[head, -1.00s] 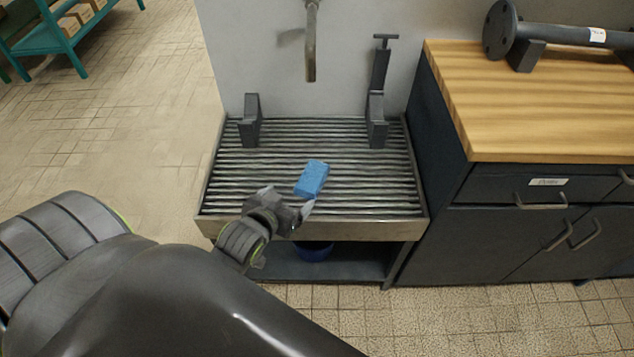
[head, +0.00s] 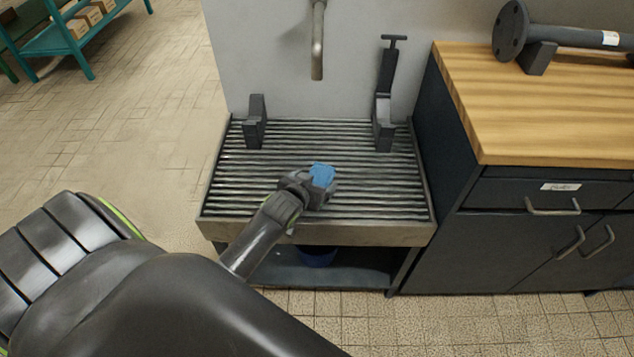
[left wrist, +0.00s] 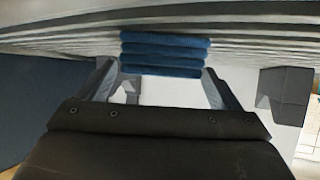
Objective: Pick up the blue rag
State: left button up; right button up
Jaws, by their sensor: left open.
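The blue rag (head: 322,173) is a small folded block lying on the slatted grate of the sink stand (head: 240,175). My left gripper (head: 323,184) is over the grate right at the rag and hides its near part in the head view. In the left wrist view the rag (left wrist: 163,54) shows as stacked blue folds, between and just beyond the tips of the open left gripper (left wrist: 160,78). I cannot tell whether the fingers touch it. My right gripper is not in view.
Two dark bracket supports (head: 255,122) (head: 384,122) stand at the back of the grate. A tap (head: 317,45) hangs above it. A wood-topped cabinet (head: 550,110) with a flanged pipe (head: 565,36) stands close on the right. Open floor lies left.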

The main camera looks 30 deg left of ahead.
pick_arm(q)
jog(key=shift+w+a+f, duration=0.1)
jog(key=shift+w+f, duration=0.15)
jog(key=shift+w, duration=0.15)
jog(key=c, duration=1.1)
jog(key=shift+r, duration=0.15)
